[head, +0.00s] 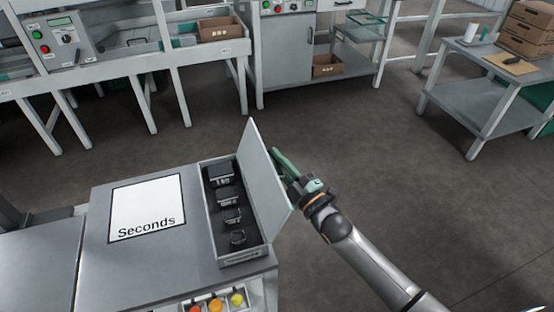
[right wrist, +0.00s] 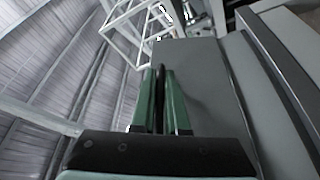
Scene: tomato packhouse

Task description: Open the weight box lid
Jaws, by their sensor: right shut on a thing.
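The weight box (head: 244,259) sits at the right end of the grey bench top, with several dark weights (head: 231,215) in a row inside. Its grey lid (head: 264,178) stands raised along the box's right side, a little past upright. My right gripper (head: 277,154) is at the lid's outer face, its green fingers partly hidden behind the lid. In the right wrist view the fingers (right wrist: 162,74) are close together with a dark strip between them, beside the grey lid panel (right wrist: 200,75). What exact part of the lid they grip is unclear. My left gripper is out of view.
A white "Seconds" sheet (head: 146,208) lies left of the box. A side table (head: 478,75) with brown boxes stands far right. The floor between is clear.

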